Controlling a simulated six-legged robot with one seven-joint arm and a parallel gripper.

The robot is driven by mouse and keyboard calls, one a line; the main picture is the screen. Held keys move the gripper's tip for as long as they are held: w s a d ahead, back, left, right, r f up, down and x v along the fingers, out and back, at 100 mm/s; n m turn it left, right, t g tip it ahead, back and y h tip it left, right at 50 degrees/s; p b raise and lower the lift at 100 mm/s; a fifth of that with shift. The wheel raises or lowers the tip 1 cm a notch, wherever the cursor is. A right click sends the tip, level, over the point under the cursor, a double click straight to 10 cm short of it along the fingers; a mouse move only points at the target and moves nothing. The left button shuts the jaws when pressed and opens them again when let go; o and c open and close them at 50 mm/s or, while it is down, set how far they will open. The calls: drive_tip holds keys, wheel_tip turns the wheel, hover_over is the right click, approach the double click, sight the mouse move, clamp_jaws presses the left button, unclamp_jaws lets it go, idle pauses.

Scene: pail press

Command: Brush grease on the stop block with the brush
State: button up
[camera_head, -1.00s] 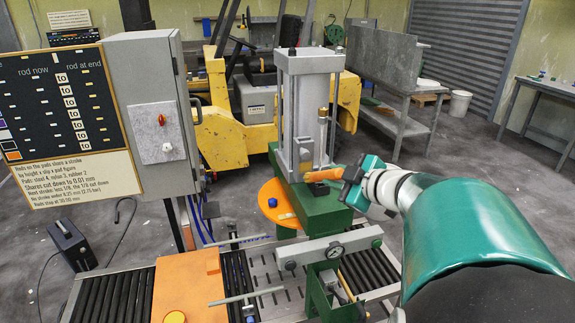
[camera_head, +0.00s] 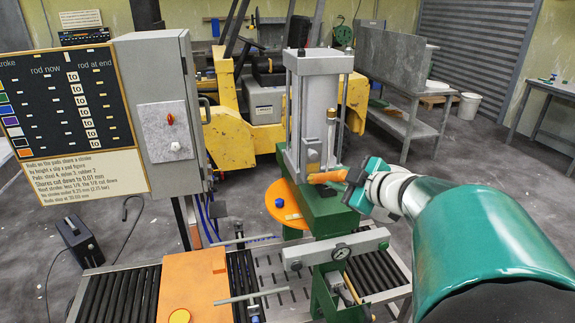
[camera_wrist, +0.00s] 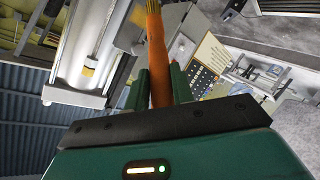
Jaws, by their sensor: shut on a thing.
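My gripper (camera_head: 354,182) is shut on the orange-brown handle of the brush (camera_head: 329,176). In the wrist view the brush (camera_wrist: 156,50) stands up between the fingers (camera_wrist: 157,88), with its pale bristles at the top edge, partly cut off. In the head view the brush points left, its tip in front of the lower part of the grey press cylinder (camera_head: 318,95), above the green press base (camera_head: 325,205). A small grey block (camera_head: 313,152) on the cylinder's front, just above the brush tip, may be the stop block. I cannot tell whether bristles touch it.
An orange round plate (camera_head: 286,205) lies left of the press base. A beam with a gauge (camera_head: 341,251) crosses in front, above a roller conveyor (camera_head: 110,297) with an orange block (camera_head: 192,280). A control box (camera_head: 163,115) and chart board (camera_head: 75,120) stand left. A yellow forklift (camera_head: 236,135) is behind.

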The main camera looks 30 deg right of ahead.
drive_tip(key=shift+a, duration=0.1)
drive_tip(key=shift+s+d, duration=0.15)
drive_tip(key=shift+d, duration=0.7)
drive_tip(key=shift+s, duration=0.15)
drive_tip(key=shift+s+a, duration=0.3)
drive_tip(key=shift+s, duration=0.6)
drive_tip(key=shift+s+a, duration=0.25)
drive_tip(key=shift+s, duration=0.7)
drive_tip(key=shift+s+a, duration=0.3)
drive_tip(key=shift+s, duration=0.6)
drive_tip(key=s, duration=0.1)
drive_tip(key=s+a, duration=0.1)
drive_tip(key=s, duration=0.1)
